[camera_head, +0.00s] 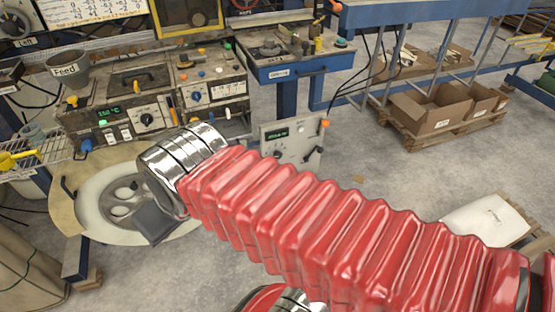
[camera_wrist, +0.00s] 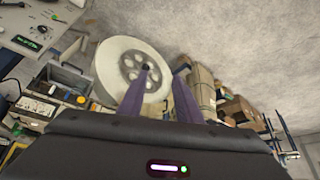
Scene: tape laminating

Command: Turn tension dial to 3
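A laminating machine (camera_head: 125,85) with several knobs and a green display stands at the back left in the head view. A round dial (camera_head: 147,118) sits on its left panel, and another round dial (camera_head: 196,97) sits on its right panel. The markings are too small to tell which is the tension dial or where it points. My gripper (camera_wrist: 163,69) shows two purple fingers apart, with nothing held between them. In the head view my red-sleeved arm hides the fingers. The gripper is apart from both dials.
A white reel (camera_head: 95,207) lies below the machine; it also shows behind my fingers in the wrist view (camera_wrist: 112,68). A grey control box (camera_head: 285,146) stands beyond my arm. A blue workbench (camera_head: 283,68) and cardboard boxes (camera_head: 430,115) are farther back. Floor at right centre is open.

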